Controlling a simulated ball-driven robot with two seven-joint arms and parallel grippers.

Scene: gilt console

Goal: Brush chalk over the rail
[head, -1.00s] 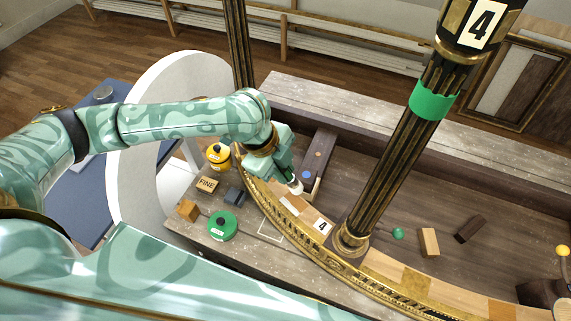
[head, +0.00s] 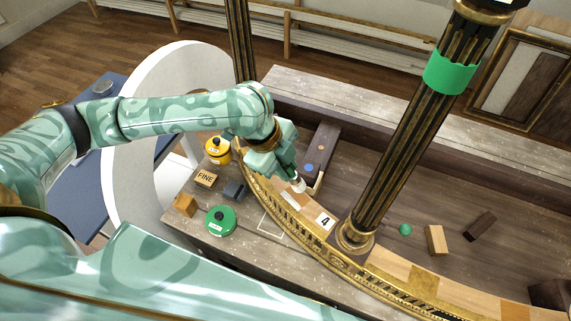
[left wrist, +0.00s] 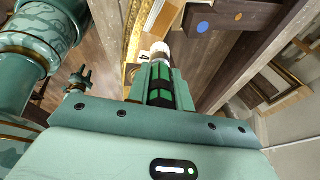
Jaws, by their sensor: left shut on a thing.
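The rail (head: 345,272) is a curved gilt band with a pale wooden top, running from the upper left to the lower right in the head view. My left gripper (head: 289,172) is over its left stretch, shut on a small white-tipped thing (head: 299,186), likely the chalk or its brush. The tip is at or just above the rail top; contact cannot be told. In the left wrist view the white tip (left wrist: 160,47) sticks out beyond the fingers (left wrist: 160,80). A pale patch (head: 290,201) lies on the rail beside the tip. My right gripper is out of view.
A dark gilt column (head: 398,150) with a green band stands at the rail, right of a "4" tag (head: 325,221). A green round container (head: 220,221), a yellow one (head: 217,150) and a FINE block (head: 206,178) sit left of the rail. A dark wooden bar (head: 322,150) lies behind.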

